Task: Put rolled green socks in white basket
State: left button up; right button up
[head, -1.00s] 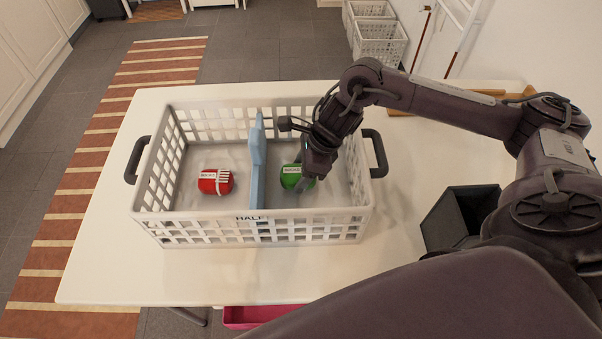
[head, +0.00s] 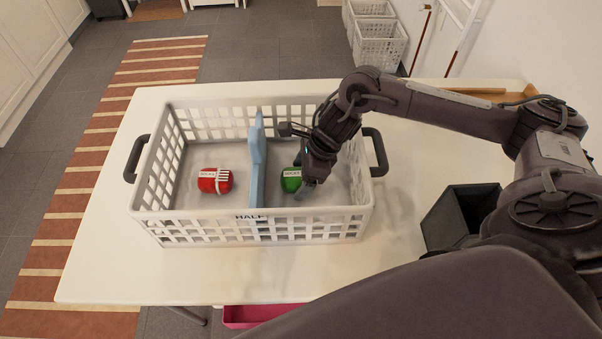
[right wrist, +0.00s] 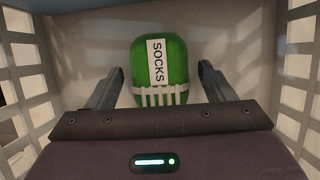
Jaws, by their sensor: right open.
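The rolled green socks (head: 291,181) lie on the floor of the white basket (head: 300,229), in the compartment right of the blue divider (head: 257,165). In the right wrist view the green socks (right wrist: 160,70) show a white label reading SOCKS and a white ribbed band. My right gripper (head: 302,186) is inside that compartment, just at the right side of the socks in the head view. Its two fingers (right wrist: 160,85) are spread wide on either side of the socks' near end, with gaps on both sides. My left gripper is not in view.
Red rolled socks (head: 215,181) lie in the basket's left compartment. The basket has dark handles at both ends and stands on a white table (head: 110,255). A dark open bin (head: 458,217) stands right of the basket. The table's left and front areas are clear.

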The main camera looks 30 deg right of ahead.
jog(key=shift+r, duration=0.25)
jog(key=v, duration=1.1)
jog(key=shift+d+r+b, duration=0.2)
jog(key=shift+r+b, duration=0.1)
jog(key=shift+r, duration=0.05)
